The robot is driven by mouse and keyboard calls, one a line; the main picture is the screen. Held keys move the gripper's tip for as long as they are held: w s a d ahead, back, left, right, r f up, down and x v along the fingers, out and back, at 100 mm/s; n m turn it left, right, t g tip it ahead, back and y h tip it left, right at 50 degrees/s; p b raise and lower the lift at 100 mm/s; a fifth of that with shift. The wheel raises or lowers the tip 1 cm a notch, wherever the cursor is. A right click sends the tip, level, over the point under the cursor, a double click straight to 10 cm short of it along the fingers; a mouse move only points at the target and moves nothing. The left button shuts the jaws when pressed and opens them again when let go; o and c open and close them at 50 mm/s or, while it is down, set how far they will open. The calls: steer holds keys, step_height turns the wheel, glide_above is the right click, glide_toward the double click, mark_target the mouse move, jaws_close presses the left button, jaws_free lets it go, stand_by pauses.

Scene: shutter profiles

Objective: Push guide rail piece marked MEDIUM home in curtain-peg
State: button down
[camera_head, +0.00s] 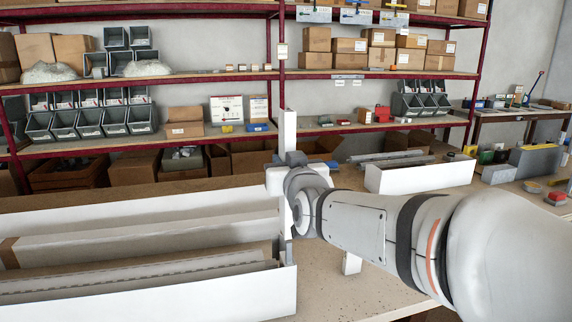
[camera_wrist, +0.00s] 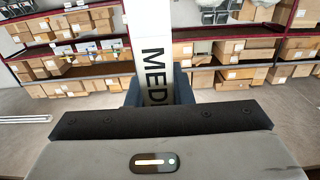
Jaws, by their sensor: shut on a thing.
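The guide rail piece (camera_head: 288,130) is a white upright strip held in front of the shelves. In the wrist view the guide rail piece (camera_wrist: 152,30) shows the black letters "MED"; the rest of the word is hidden at the gripper. My gripper (camera_head: 288,159) is shut on it, and the dark fingers (camera_wrist: 158,92) flank the strip in the wrist view. The strip's lower part runs down behind my wrist, near the end of the long white box. I cannot make out the curtain-peg, nor whether the strip's lower end touches anything.
A long white box (camera_head: 190,296) with long profiles fills the left of the bench. Another white box (camera_head: 425,177) with profiles stands right of my gripper. A small white block (camera_head: 352,263) stands below my arm. Shelves with bins and cartons (camera_head: 185,122) line the back.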

step_height(320, 180, down, 7)
steer(key=b, duration=0.8)
steer(key=shift+f, duration=0.15)
stand_by(2.3)
steer(key=c, duration=1.2)
jaws_free()
steer(key=shift+s, duration=0.15)
steer(key=v, duration=0.7)
steer(key=shift+s, duration=0.25)
steer(key=shift+d, duration=0.1)
